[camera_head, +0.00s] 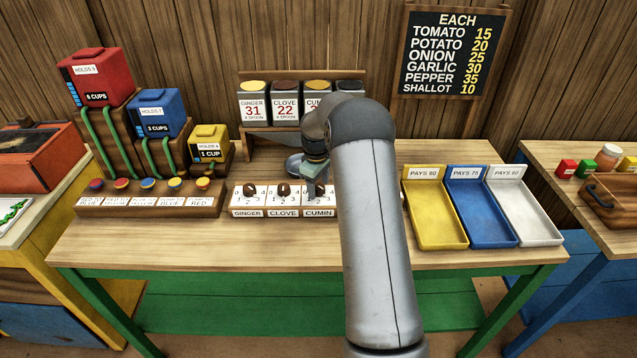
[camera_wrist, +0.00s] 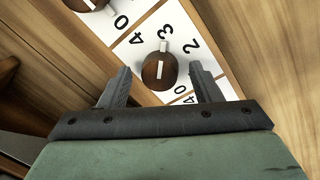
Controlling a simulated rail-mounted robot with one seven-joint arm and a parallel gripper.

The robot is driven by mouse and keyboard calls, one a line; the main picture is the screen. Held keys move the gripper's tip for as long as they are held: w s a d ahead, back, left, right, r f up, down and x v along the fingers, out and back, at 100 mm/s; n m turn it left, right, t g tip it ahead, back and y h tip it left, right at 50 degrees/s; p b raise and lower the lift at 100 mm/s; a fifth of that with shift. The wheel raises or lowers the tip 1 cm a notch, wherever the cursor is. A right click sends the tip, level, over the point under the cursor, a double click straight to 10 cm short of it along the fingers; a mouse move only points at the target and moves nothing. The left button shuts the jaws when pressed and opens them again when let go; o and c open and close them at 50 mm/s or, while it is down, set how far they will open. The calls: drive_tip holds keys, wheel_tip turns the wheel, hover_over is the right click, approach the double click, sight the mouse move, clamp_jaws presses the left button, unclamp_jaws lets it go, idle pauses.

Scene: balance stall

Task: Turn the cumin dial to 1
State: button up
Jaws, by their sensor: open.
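The cumin dial (camera_head: 319,189) is a brown knob on a white numbered panel, third from the left after ginger and clove, and partly covered by my gripper (camera_head: 314,168). In the wrist view a brown knob (camera_wrist: 159,71), apparently the cumin dial, lies between my gripper's two fingers (camera_wrist: 163,88). Its white pointer tip is close to the 3, with the 4 and the 2 on either side. The 1 is not visible there. My gripper is open, one finger on each side of the knob, without visible contact.
The clove dial (camera_head: 283,189) and ginger dial (camera_head: 250,190) sit to the left. Yellow (camera_head: 436,232), blue and white trays stand to the right. A row of buttons (camera_head: 147,183) is at left. My arm hides the area right of cumin.

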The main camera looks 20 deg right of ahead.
drive_tip(key=c, duration=1)
drive_tip(key=shift+m, duration=0.3)
drive_tip(key=m+b, duration=0.2)
drive_tip(key=shift+w+a+m, duration=0.1)
drive_tip(key=shift+m, duration=0.3)
drive_tip(key=m+b, duration=0.1)
drive_tip(key=m, duration=0.4)
drive_tip(key=shift+g, duration=0.4)
drive_tip(key=m+b, duration=0.1)
drive_tip(key=m, duration=0.4)
drive_tip(key=shift+w, duration=0.1)
drive_tip(key=shift+r+m, duration=0.1)
drive_tip(key=shift+m, duration=2.1)
